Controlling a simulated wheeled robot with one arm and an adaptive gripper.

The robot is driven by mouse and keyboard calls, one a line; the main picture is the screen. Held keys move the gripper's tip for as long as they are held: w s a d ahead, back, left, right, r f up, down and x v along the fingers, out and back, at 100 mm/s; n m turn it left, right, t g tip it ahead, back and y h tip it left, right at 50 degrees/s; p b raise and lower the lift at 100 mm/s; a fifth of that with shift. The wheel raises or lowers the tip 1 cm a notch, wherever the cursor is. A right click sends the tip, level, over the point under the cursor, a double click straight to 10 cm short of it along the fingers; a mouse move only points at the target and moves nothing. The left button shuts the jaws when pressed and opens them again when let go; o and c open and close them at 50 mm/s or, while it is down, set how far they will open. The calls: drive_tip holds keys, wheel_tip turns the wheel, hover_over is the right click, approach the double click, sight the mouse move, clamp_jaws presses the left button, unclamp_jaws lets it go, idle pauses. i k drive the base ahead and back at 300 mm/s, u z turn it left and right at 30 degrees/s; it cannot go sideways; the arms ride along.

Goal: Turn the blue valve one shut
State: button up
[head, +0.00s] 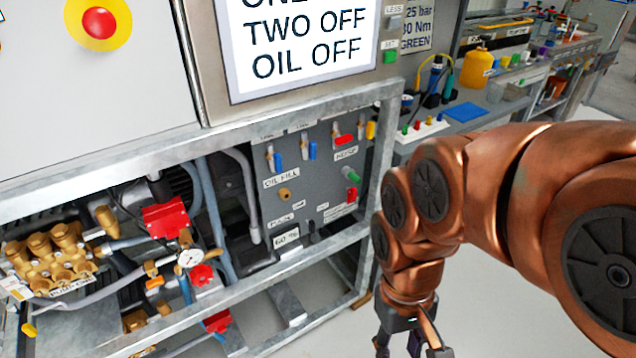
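The grey valve panel (330,205) is set in the metal frame, left of my arm. Two blue valve handles hang near its top: a left one (278,162) and a right one (312,150). Both point roughly downward beside pale metal fittings. The small labels above them are too small to read, so I cannot tell which is valve one. My gripper (411,347) points down at the bottom edge, right of and below the panel, clear of the handles. Its fingers are partly cut off by the picture edge, and nothing shows held.
The sign (305,45) reads "TWO OFF, OIL OFF" under a cropped line. Red (344,139) and yellow (370,130) handles sit right of the blue ones. A brass pump (45,255) and hoses fill the frame's left. A cluttered bench (465,112) stands behind. Floor shows right of the frame.

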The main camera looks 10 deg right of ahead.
sight(277, 158)
drive_tip(key=k, duration=1.15)
drive_tip(key=u, duration=0.85)
drive_tip(key=i, duration=0.75)
drive_tip(key=u, duration=0.4)
